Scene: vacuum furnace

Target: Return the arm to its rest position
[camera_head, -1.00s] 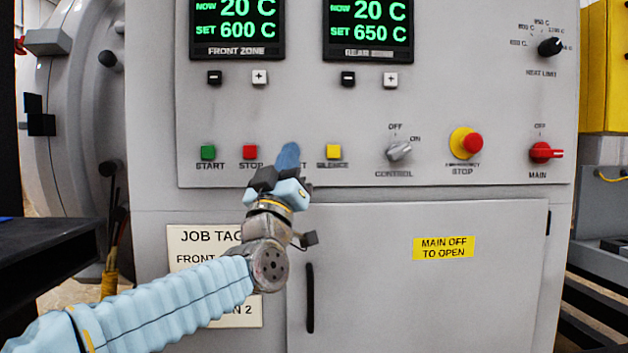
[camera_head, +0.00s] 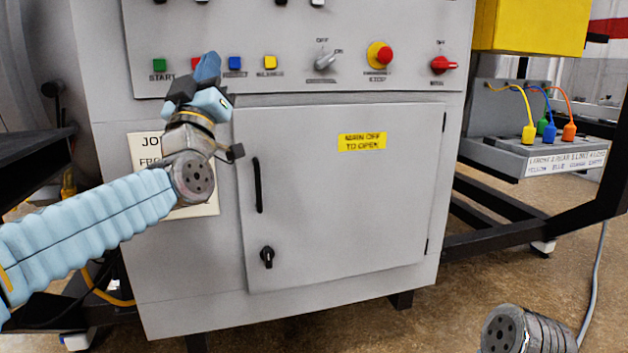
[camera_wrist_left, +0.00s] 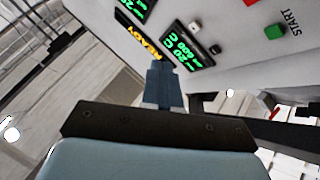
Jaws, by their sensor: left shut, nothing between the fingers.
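My left arm comes in from the left in the head view. Its gripper (camera_head: 207,68) is shut and empty, with its blue fingers together in front of the control panel (camera_head: 350,20), partly covering the red STOP button. I cannot tell the exact gap to the panel. In the left wrist view the shut fingers (camera_wrist_left: 163,78) point toward the panel's displays (camera_wrist_left: 188,44), with the green START button (camera_wrist_left: 274,30) at the upper right. My right gripper is not in view; a grey joint at the lower right (camera_head: 525,332) seems to be mine.
The blue button (camera_head: 235,63), yellow button (camera_head: 270,62), emergency stop (camera_head: 380,55) and red MAIN switch (camera_head: 443,65) line the panel. The cabinet door (camera_head: 345,200) below is closed. A terminal box with coloured plugs (camera_head: 540,155) is at right. Open floor lies in front.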

